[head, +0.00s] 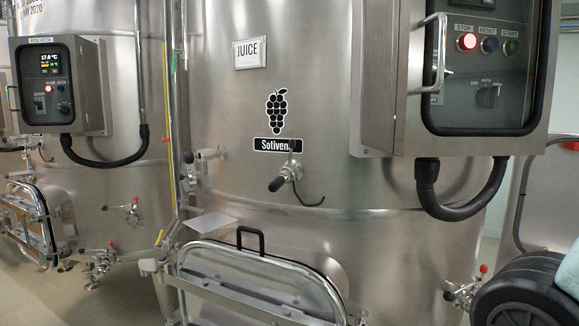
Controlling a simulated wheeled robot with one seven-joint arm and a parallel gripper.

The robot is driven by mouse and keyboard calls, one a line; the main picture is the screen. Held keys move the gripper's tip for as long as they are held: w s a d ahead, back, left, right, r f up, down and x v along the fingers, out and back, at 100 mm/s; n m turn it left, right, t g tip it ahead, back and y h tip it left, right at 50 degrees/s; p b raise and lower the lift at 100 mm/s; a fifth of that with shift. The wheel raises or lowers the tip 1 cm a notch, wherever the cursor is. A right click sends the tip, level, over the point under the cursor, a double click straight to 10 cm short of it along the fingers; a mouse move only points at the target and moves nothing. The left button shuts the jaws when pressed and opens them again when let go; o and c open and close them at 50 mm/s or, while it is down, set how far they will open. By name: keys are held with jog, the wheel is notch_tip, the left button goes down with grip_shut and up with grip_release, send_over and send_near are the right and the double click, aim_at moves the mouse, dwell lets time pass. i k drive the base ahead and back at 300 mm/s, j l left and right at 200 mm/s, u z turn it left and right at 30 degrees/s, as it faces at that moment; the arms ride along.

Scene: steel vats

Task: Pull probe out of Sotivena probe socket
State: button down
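The vat labelled Sotivena (270,145) fills the middle of the head view. Just below its label, a small steel fitting (292,170) sticks out of the vat wall, and its upper end overlaps the label's right end. A black-handled probe (277,184) points out of this fitting, down and to the left. A thin dark cable (312,203) curves from the fitting down to the right. The probe appears seated in the fitting; its inner end is hidden. My gripper is not in view.
A control box (400,130) with a thick black hose (460,212) juts out at upper right. A hatch with a black handle (250,232) projects below the probe. A small steel valve (212,154) sits left of the probe. A second vat (105,185) stands at left.

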aim_at(274, 186)
jog(key=i+l+u, duration=0.1)
jog(key=i+l, duration=0.5)
jog(key=u, duration=1.55)
